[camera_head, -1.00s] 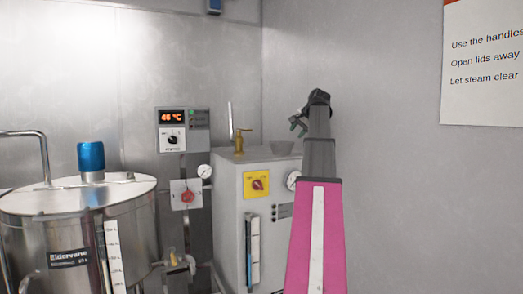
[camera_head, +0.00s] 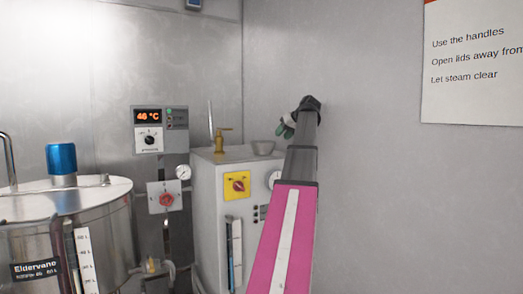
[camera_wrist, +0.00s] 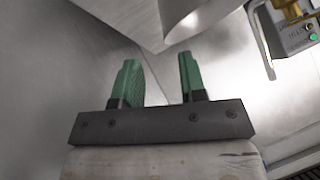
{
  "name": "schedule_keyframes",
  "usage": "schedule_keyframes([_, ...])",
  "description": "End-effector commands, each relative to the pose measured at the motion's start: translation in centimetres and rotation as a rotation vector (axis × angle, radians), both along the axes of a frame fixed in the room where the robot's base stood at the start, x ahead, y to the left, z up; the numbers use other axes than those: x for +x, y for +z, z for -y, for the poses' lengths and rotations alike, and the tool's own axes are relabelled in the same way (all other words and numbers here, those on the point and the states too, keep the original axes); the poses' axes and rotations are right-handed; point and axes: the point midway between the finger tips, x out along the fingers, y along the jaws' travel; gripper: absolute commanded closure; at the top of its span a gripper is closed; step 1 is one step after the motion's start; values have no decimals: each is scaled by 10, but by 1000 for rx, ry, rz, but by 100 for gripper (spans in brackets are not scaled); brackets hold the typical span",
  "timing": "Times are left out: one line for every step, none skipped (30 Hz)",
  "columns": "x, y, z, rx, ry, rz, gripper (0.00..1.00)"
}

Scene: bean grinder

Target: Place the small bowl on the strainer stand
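A curved grey piece at the top of the wrist view may be the bowl, but I cannot tell. I cannot make out a strainer stand in either view.
A steel vat (camera_head: 100,215) with a blue cap (camera_head: 61,158) is at the left. A temperature box (camera_head: 149,130) hangs on the back wall. The right wall (camera_head: 370,200) is close beside my arm.

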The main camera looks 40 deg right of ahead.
Motion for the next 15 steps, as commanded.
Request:
schedule_keyframes([6,-6,-2,2,1,-2,62])
schedule_keyframes([9,-8,-2,2,1,-2,62])
schedule_keyframes([11,-11,-3,1,0,-2,62])
schedule_keyframes([13,-12,-3,1,0,-2,62])
schedule_keyframes([14,-13,-4,1,0,-1,62])
schedule_keyframes([15,-14,-4,0,-1,-1,62])
schedule_keyframes([16,-14,-4,0,-1,-1,62])
schedule_keyframes([17,-15,-5,0,-1,-1,62])
schedule_keyframes([20,-17,-6,0,-1,-1,62])
schedule_keyframes([22,-19,-7,0,-1,-1,62])
schedule_keyframes([25,-22,-8,1,0,-2,62])
schedule_keyframes([29,-25,-9,1,0,-2,62])
schedule_keyframes([32,-28,-11,1,0,-2,62])
schedule_keyframes([36,-31,-12,2,1,-2,62])
schedule_keyframes([41,-35,-13,2,1,-2,62])
